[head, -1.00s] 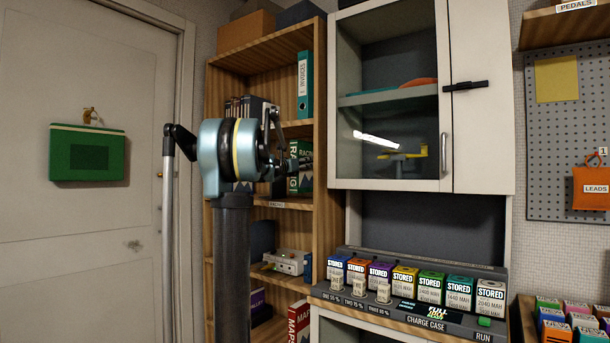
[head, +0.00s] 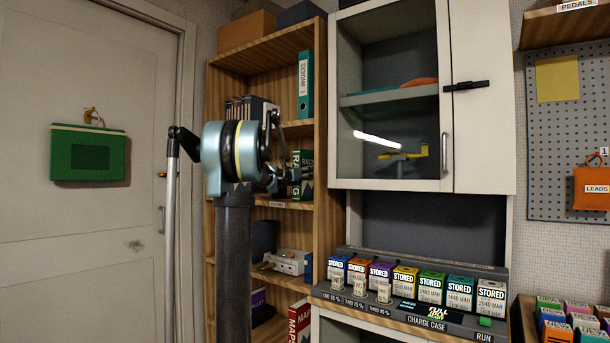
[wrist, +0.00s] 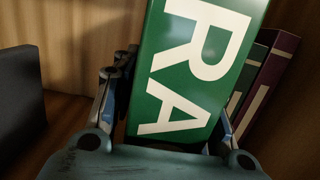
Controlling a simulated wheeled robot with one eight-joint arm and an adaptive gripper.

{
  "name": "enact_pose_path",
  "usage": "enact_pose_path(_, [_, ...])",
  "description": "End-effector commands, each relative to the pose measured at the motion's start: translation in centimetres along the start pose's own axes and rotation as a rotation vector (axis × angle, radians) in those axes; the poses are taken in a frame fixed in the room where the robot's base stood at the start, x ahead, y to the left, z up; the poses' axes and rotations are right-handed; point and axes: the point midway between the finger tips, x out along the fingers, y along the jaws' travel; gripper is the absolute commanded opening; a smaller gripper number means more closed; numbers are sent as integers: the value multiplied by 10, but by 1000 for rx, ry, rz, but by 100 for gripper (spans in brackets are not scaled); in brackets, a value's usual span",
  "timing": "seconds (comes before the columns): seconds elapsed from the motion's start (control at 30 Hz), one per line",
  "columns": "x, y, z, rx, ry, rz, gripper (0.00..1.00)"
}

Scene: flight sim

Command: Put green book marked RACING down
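The green book marked RACING (head: 307,172) is upright at the middle shelf of the wooden bookcase, partly hidden by my arm and gripper. In the wrist view the book (wrist: 198,72) fills the middle, with large white letters "RA" showing. My gripper (head: 288,174) is shut on the book; in the wrist view its fingers lie along both sides. The book's lower end is close to the middle shelf (head: 296,205); I cannot tell whether it touches.
Dark-spined books (head: 250,108) stand on the shelf above. In the wrist view a dark green and a purple book (wrist: 268,80) stand to the right, and a dark object (wrist: 18,100) is at the left. The glass-fronted cabinet (head: 395,110) is close on the right.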

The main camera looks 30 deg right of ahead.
Motion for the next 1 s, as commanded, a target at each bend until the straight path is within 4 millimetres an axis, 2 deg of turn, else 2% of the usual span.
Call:
enact_pose_path(0.47, [-4, 0, 2, 0, 0, 0, 55])
enact_pose_path(0.57, [-16, 0, 2, 0, 0, 1, 55])
enact_pose_path(1.0, [-96, 0, 2, 0, 0, 2, 55])
